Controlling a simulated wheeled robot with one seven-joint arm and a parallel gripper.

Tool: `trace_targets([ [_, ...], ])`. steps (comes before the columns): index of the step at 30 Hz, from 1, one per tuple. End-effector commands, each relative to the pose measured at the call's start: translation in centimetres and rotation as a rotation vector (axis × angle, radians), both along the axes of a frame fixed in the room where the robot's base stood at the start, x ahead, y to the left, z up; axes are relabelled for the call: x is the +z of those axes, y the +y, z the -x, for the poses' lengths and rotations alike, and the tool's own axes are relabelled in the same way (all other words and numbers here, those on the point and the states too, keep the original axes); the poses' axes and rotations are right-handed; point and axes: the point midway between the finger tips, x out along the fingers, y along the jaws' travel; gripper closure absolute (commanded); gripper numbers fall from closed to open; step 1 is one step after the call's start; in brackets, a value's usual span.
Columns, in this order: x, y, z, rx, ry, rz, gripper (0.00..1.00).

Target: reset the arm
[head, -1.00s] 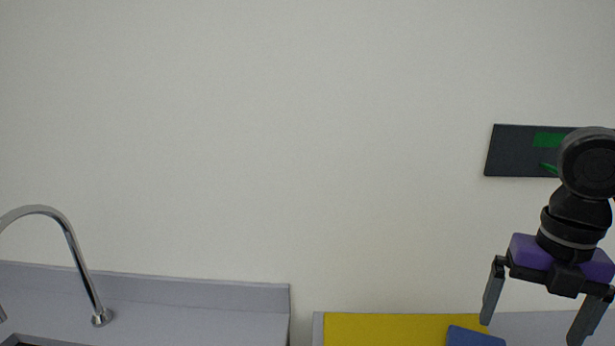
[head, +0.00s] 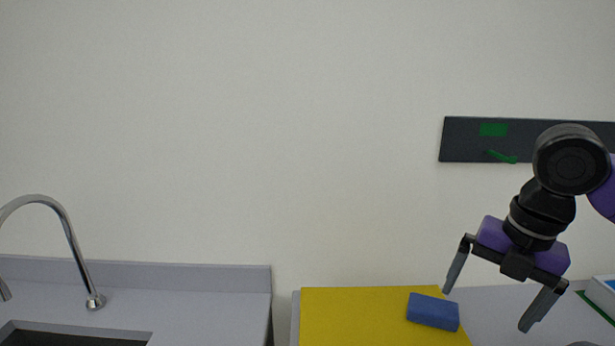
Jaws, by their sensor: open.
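My gripper (head: 488,310) is at the lower right of the head view, pointing down and tilted. Its two grey fingers are spread wide apart with nothing between them. The left finger shows close to the right end of a blue block (head: 432,311); I cannot tell how far apart they are in depth. The blue block lies on a yellow mat (head: 350,318). My arm's purple and black links bend above the gripper and run off the right edge.
A dark wall panel (head: 465,140) with a green label and green hook is behind my arm. A grey counter (head: 190,300) with a sink (head: 75,335) and chrome faucet (head: 68,230) is at left, with a gap before the right-hand surface (head: 497,325). A white item (head: 604,292) sits far right.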

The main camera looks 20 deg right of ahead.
Motion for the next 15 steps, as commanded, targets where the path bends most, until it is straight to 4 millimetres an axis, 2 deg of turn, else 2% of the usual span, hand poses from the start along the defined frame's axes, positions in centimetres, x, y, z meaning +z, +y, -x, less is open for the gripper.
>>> trace_targets([
  [8,2.7,1.8,-5.8,-0.218,-0.278,-0.130,0.00],
  [15,6.8,6.2,-11.5,-0.404,-0.562,-0.449,0.00],
])
